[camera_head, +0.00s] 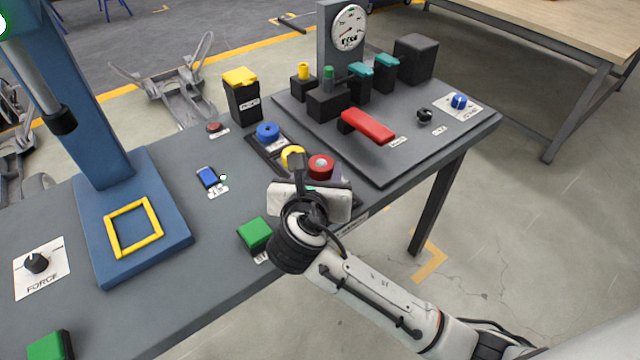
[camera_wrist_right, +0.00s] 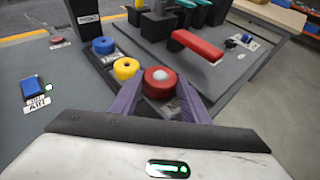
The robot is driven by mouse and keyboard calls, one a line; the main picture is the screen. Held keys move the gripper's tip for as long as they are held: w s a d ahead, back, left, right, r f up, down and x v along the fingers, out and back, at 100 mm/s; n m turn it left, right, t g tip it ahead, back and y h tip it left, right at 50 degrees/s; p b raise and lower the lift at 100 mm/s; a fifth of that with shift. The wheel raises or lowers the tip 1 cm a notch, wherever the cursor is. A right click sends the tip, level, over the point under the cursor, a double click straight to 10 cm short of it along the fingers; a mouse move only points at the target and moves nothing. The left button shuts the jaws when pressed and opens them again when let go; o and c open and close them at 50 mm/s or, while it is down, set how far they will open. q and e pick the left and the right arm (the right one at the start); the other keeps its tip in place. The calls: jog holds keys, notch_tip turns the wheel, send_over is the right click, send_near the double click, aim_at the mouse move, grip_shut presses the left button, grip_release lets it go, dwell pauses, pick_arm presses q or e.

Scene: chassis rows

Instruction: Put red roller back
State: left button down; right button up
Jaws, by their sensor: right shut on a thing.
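The red roller (camera_head: 320,166) has a pale grey centre and is at the near end of the dark tray (camera_head: 256,151). My right gripper (camera_head: 312,178) is shut on it, and in the right wrist view the roller (camera_wrist_right: 159,82) is between the two purple-grey fingers. I cannot tell whether its underside touches the tray, as the gripper hides it. A yellow roller (camera_head: 292,156) and a blue roller (camera_head: 268,131) sit in a row in the same tray, just beyond the red one. My left gripper is not in view.
A red lever (camera_head: 368,127) juts from the raised dark plate right of the tray. A green button block (camera_head: 254,233) is left of my right wrist, near the bench edge. A black bin with a yellow lid (camera_head: 242,95) stands behind the tray. A blue press (camera_head: 100,110) stands left.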

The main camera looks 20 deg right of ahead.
notch_tip(320, 180, down, 3)
jog(key=shift+r, duration=0.15)
jog(key=shift+f+b, duration=0.3)
jog(key=shift+f, duration=0.05)
jog(key=o, duration=1.3)
jog(key=shift+f, duration=0.2)
